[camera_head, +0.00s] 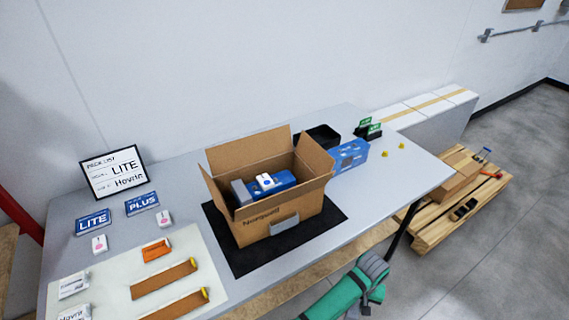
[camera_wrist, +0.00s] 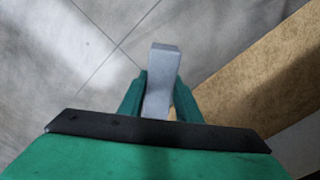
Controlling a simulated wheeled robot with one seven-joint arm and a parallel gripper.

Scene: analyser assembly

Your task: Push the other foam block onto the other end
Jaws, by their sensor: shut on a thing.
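My gripper (camera_wrist: 159,80) is shut on a grey foam block (camera_wrist: 161,62), which sticks out beyond the green fingers in the wrist view. In the head view my green arm end is low at right of centre, off the table's front edge, with the grey block (camera_head: 373,264) at its tip. An open cardboard box (camera_head: 262,231) stands on the black mat. Inside it lies a blue and white analyser (camera_head: 283,180). Another grey foam block (camera_head: 241,191) sits at its left end. No foam shows at its right end; the box wall partly hides that end.
The box flaps stand open. A blue carton (camera_head: 350,155) and a black tray (camera_head: 322,137) are close behind and right of the box. Cards, packets and brown strips (camera_head: 164,277) lie at left. A pallet (camera_head: 460,205) with a carton stands on the floor at right.

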